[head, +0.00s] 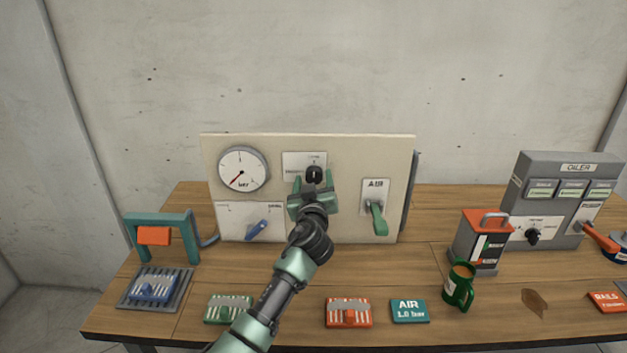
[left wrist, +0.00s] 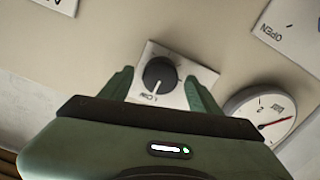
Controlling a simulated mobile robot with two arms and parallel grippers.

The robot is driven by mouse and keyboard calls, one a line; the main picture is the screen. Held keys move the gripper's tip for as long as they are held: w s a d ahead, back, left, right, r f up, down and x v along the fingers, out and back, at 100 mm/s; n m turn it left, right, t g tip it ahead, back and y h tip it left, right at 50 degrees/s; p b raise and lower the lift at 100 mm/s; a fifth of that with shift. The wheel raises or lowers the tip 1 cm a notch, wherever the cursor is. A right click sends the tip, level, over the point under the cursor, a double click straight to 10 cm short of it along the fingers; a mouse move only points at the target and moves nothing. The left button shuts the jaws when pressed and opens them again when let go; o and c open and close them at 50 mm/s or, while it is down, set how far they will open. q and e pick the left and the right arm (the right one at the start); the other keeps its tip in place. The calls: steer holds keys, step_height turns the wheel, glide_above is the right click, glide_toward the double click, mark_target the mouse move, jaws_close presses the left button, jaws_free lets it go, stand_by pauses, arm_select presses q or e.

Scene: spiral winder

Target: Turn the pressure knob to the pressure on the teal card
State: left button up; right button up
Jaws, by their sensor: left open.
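The black pressure knob (head: 314,174) sits on a white plate at the upper middle of the cream panel. In the left wrist view the knob (left wrist: 160,73) shows between and beyond my fingertips, above the word LOW. My left gripper (head: 313,192) is open in front of it; its fingers (left wrist: 161,88) stand either side, and I cannot tell whether they touch it. The round gauge (head: 241,172) is left of the knob, its red needle pointing down-left; it also shows in the left wrist view (left wrist: 258,108). The teal card (head: 409,310) reads AIR 1.0 bar.
A green lever (head: 377,218) under AIR is right of the knob; a blue handle (head: 257,230) is lower left. A green mug (head: 459,287), a red-topped can (head: 482,242) and the oiler (head: 561,200) stand right. Green (head: 228,310) and red (head: 348,314) pieces lie in front.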

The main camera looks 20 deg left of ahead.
arm_select(q)
jaws_close()
